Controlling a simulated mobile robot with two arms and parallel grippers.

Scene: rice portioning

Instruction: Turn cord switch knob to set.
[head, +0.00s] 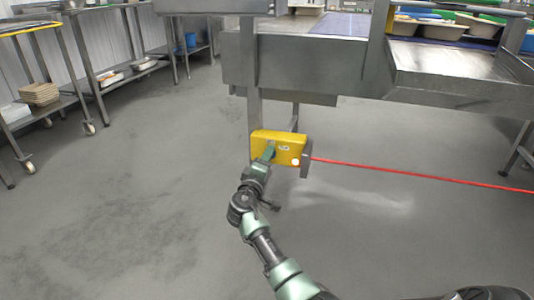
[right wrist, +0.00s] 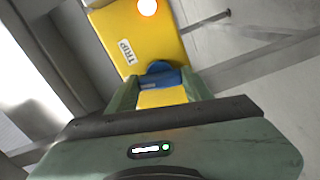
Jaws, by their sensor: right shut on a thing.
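The yellow cord switch box (head: 288,143) is mounted by a steel table leg, with a red cord (head: 420,175) running from it to the right. In the right wrist view the box (right wrist: 130,30) shows a TRIP label (right wrist: 127,51) and a lit orange-white lamp (right wrist: 147,7). The blue knob (right wrist: 162,76) sits on its face. My right gripper (head: 268,151) is at the left part of the box face. In the right wrist view its fingers (right wrist: 161,88) are on either side of the knob, shut on it, and hide part of it. My left gripper is not in view.
A steel conveyor table (head: 290,62) overhangs the switch, and its leg (head: 254,110) stands just behind the box. Steel racks (head: 90,70) on casters line the left wall. The grey floor (head: 120,200) is clear at left and front.

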